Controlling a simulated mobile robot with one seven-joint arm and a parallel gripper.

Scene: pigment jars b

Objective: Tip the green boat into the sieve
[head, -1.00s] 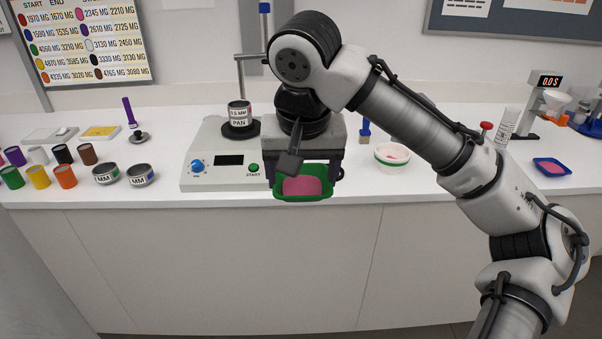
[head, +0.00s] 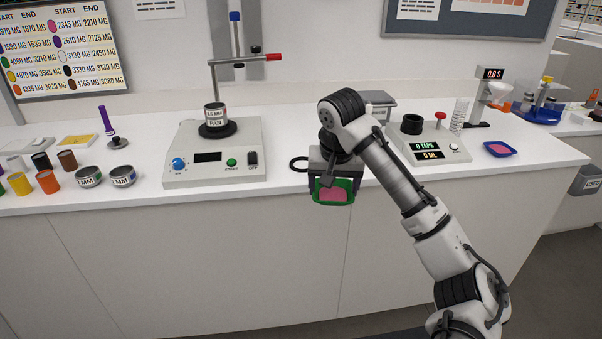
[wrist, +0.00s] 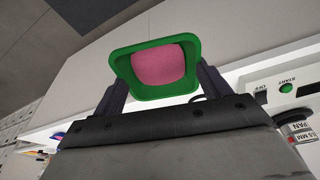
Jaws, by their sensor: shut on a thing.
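The green boat (head: 333,203) is a small tray with pink powder (head: 332,195) in it. My gripper (head: 334,184) is shut on the boat and holds it in front of the counter edge. The wrist view shows the boat (wrist: 119,65) between my two fingers (wrist: 160,92), with the pink powder filling much of it. The sieve (head: 215,115), a small can on a dark round base, sits on the white shaker machine (head: 240,170) to the left. A label reading PAN is on this stack.
A red-tipped bar (head: 245,61) reaches over the sieve stack. Colored jars (head: 48,181) and two MM sieves (head: 122,176) are at left. The front counter strip is narrow.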

